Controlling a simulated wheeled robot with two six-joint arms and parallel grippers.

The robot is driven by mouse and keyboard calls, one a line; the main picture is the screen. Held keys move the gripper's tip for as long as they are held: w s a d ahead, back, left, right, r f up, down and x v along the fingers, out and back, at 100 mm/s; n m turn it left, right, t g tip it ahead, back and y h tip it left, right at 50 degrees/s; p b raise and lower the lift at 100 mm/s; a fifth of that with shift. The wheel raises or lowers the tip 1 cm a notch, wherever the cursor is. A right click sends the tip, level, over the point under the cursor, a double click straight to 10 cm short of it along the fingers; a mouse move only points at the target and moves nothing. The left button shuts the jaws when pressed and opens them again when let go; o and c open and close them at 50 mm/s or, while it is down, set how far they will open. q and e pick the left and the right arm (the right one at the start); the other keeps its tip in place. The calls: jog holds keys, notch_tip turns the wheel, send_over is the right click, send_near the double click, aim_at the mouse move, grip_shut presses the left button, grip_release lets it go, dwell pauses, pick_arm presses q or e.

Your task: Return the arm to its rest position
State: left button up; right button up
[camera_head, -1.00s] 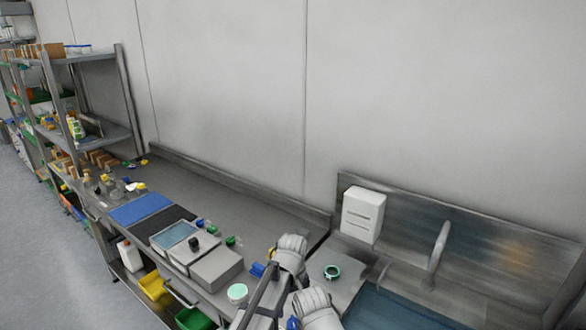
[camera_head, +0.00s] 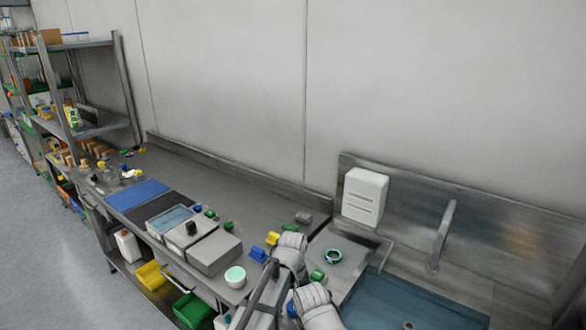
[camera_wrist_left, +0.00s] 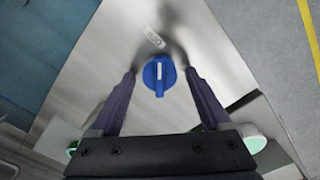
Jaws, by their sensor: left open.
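My left arm (camera_head: 290,252) shows at the bottom of the head view, its pale grey links bent over the front of the steel bench. In the left wrist view, my left gripper (camera_wrist_left: 160,80) has its two dark fingers spread well apart, with nothing gripped. A blue knob (camera_wrist_left: 160,73) with a white mark shows between the fingertips in that view, on or near a steel surface; I cannot tell its distance. In the head view the fingertips are hard to make out. My right gripper is in neither view.
Left of my arm are a white tub with a mint lid (camera_head: 235,278) and a grey box (camera_head: 214,254). Blue and yellow pieces (camera_head: 272,238) lie close behind them. A sink (camera_head: 405,300) is at right, below a white dispenser (camera_head: 365,194). A shelf rack (camera_head: 90,90) stands at far left.

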pick_arm(q)
jog(key=m, duration=0.4)
jog(key=shift+d, duration=0.1)
jog(key=m, duration=1)
jog(key=shift+s+d+m, duration=0.1)
jog(key=shift+d+m, duration=0.05)
jog(key=shift+m, duration=0.25)
jog(key=shift+s, duration=0.15)
